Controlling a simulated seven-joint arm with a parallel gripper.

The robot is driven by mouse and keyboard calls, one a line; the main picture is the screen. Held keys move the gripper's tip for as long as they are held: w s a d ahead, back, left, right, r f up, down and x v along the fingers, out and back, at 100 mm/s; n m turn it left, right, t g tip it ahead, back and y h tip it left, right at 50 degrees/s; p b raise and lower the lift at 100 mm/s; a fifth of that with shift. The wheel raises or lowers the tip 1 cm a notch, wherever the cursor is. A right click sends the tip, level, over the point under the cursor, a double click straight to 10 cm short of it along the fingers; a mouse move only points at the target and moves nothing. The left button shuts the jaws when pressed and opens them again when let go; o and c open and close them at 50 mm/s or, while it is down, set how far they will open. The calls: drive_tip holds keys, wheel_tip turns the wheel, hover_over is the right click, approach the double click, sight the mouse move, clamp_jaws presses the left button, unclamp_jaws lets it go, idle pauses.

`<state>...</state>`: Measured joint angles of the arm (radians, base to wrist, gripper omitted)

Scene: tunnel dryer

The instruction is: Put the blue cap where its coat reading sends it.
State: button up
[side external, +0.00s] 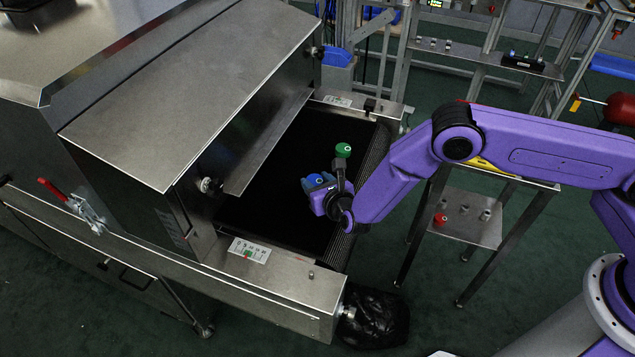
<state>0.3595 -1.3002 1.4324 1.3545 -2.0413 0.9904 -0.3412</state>
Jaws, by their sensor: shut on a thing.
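My gripper (326,192) is over the dark belt (275,190) near the open mouth of the tunnel dryer. It is shut on the blue cap (314,180), which shows at its left side with a pale ring mark. The hand hides part of the cap, and I cannot tell whether the cap touches the belt. A green cap (343,149) with a similar mark shows just above and behind the hand. A red cap (440,219) sits on the lower shelf of the steel stand. No coat reading is legible in this view.
The steel dryer hood (195,85) rises left of my gripper. Small marked plates sit on the near rail (249,249) and far rail (338,100). A steel stand (475,215) is right of the belt. A black bag (373,320) lies below the belt's near end.

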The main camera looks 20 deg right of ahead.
drive_tip(key=shift+f, duration=0.1)
drive_tip(key=o, duration=1.1)
drive_tip(key=shift+f, duration=0.1)
drive_tip(key=shift+s+r, duration=0.2)
drive_tip(key=shift+r, duration=0.05)
drive_tip(key=v, duration=1.1)
drive_tip(key=shift+s+r, duration=0.15)
drive_tip(key=shift+s, duration=0.1)
